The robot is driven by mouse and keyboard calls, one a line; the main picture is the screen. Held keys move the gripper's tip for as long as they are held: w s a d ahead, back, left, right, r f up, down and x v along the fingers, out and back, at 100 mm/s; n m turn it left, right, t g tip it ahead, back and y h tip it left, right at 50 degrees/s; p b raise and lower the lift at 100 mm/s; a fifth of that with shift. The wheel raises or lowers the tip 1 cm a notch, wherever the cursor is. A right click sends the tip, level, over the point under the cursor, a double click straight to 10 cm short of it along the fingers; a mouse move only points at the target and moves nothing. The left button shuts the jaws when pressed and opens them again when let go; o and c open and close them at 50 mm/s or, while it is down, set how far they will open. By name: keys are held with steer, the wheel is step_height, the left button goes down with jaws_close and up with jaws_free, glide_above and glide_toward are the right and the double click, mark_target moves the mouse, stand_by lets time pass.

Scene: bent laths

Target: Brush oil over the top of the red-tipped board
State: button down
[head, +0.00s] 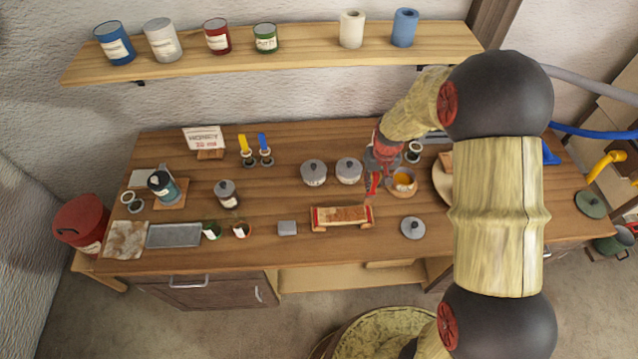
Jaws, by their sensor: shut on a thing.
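The red-tipped board (342,214) lies raised on low supports near the front middle of the bench, in the head view. Its ends are red and its top looks patchy brown. My gripper (373,186) is shut on a thin tool that looks like the brush, just above and behind the board's right end. The brush is small and partly hidden by the gripper; I cannot tell whether it touches the board. A bowl of orange-yellow liquid (403,180), seemingly the oil, stands open just right of my gripper.
Jars, a tray (174,235) and a sign (203,138) fill the left side. My arm covers the bench's right part.

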mark_target(376, 173)
steer(key=shift+r+p, duration=0.8)
steer(key=shift+r, duration=1.05)
